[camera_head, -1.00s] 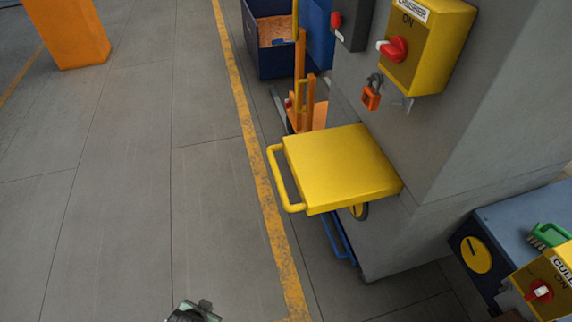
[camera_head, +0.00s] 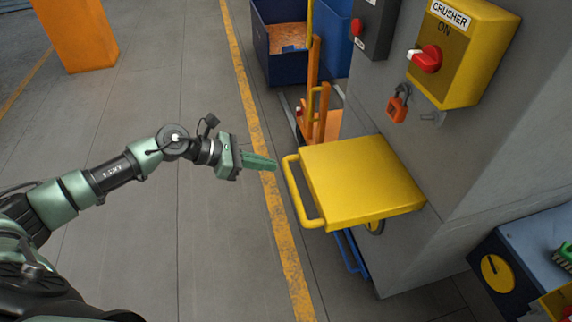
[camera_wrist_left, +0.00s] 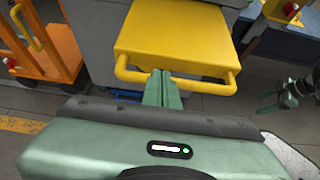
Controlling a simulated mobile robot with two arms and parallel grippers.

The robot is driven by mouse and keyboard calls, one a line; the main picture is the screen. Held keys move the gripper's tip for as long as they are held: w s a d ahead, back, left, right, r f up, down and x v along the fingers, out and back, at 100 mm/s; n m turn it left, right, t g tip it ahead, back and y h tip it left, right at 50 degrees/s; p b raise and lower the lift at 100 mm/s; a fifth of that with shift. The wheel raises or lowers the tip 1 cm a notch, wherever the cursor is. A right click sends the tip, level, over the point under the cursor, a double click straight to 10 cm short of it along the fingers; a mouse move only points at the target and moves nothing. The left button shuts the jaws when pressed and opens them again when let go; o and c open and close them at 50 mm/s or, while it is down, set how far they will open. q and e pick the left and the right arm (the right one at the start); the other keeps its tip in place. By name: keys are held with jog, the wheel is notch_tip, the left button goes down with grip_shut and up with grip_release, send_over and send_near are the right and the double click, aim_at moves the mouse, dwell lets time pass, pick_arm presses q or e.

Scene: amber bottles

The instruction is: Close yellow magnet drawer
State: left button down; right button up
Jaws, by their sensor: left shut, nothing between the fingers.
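The yellow drawer (camera_head: 362,180) juts out from the grey pillar, with its yellow bar handle (camera_head: 297,192) on the left side facing my arm. It also shows in the left wrist view (camera_wrist_left: 176,32), with the handle (camera_wrist_left: 203,86) across its near edge. My left gripper (camera_head: 274,163) is shut and empty, its green fingers pointing at the handle from a short way left in the head view. In the wrist view the fingertips (camera_wrist_left: 161,74) overlap the handle's middle; I cannot tell whether they touch. In the wrist view, a dark and green gripper (camera_wrist_left: 287,101) at the right edge is probably my right one.
A yellow crusher switch box (camera_head: 446,55) and an orange padlock (camera_head: 398,104) are on the pillar above the drawer. A blue bin (camera_head: 275,60) and an orange pallet truck (camera_head: 318,120) stand behind. A blue handle (camera_head: 350,252) sits below. The floor at left is open.

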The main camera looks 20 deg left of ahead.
aim_at(306, 172)
pick_arm(q)
jog(key=x, duration=0.8)
jog(key=shift+w+d, duration=0.1)
jog(key=shift+w+d+f, duration=0.1)
jog(key=shift+d+f, duration=0.05)
jog(key=shift+f, duration=0.05)
pick_arm(e)
jog(key=shift+w+a+r, duration=0.1)
jog(key=shift+w+r, duration=0.15)
jog(key=shift+r, duration=0.05)
jog(key=shift+s, duration=0.1)
pick_arm(q)
jog(key=shift+w+d, duration=0.1)
jog(key=shift+d, duration=0.05)
